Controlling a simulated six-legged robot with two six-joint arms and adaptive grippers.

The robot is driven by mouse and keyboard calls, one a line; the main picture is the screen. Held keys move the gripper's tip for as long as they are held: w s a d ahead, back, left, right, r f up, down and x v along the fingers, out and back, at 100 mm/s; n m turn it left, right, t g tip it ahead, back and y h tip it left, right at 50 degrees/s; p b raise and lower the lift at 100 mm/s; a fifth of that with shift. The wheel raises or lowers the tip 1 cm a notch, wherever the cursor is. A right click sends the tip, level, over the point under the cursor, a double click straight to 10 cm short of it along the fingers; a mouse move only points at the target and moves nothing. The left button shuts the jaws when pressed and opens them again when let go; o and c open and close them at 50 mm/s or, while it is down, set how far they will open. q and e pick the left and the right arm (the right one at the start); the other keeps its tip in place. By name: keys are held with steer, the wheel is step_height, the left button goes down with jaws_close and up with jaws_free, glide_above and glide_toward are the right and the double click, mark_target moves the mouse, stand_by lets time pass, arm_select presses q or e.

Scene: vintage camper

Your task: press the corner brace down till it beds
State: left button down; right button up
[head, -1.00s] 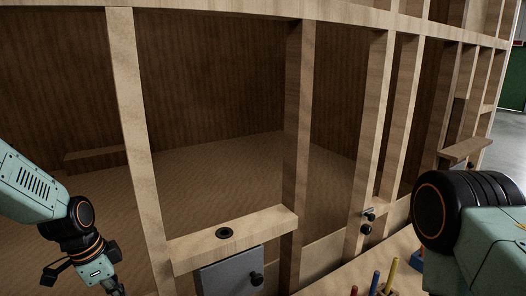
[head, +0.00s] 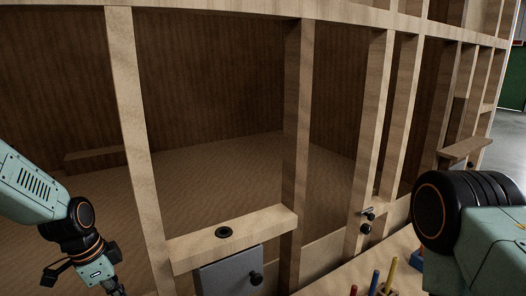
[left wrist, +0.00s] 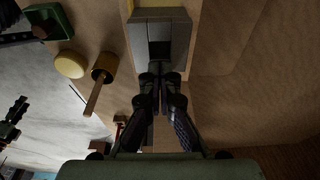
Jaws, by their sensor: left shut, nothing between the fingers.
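In the left wrist view, a grey faceted metal piece (left wrist: 157,33), which looks like the corner brace, sits against a wooden frame member at the top middle. Its lower part is dark. My left gripper (left wrist: 160,80) is shut and empty, its fingertips pointing at the piece's dark lower end; I cannot tell whether they touch. In the head view my left gripper (head: 115,289) is at the bottom left, partly cut off by the edge. The brace cannot be made out in the head view. My right arm comes in from the right, its gripper out of view.
A wooden rail (head: 205,243) with a black ring crosses between studs, above a grey panel (head: 225,275) with a black knob. Coloured pegs (head: 390,273) stand at bottom right. The wrist view shows a wooden mallet (left wrist: 99,82), a yellow disc (left wrist: 70,64) and a green object (left wrist: 50,20).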

arm_select(q)
steer(key=shift+r+p, duration=0.8)
steer(key=shift+r, duration=0.1)
steer(key=shift+r+p, duration=0.75)
steer(key=shift+r, duration=0.2)
steer(key=shift+w+r+p, duration=0.1)
steer(key=shift+r+p, duration=0.85)
steer(key=shift+r, duration=0.15)
steer(key=shift+r+p, duration=0.45)
steer(key=shift+r, duration=0.05)
steer(key=shift+f, duration=0.15)
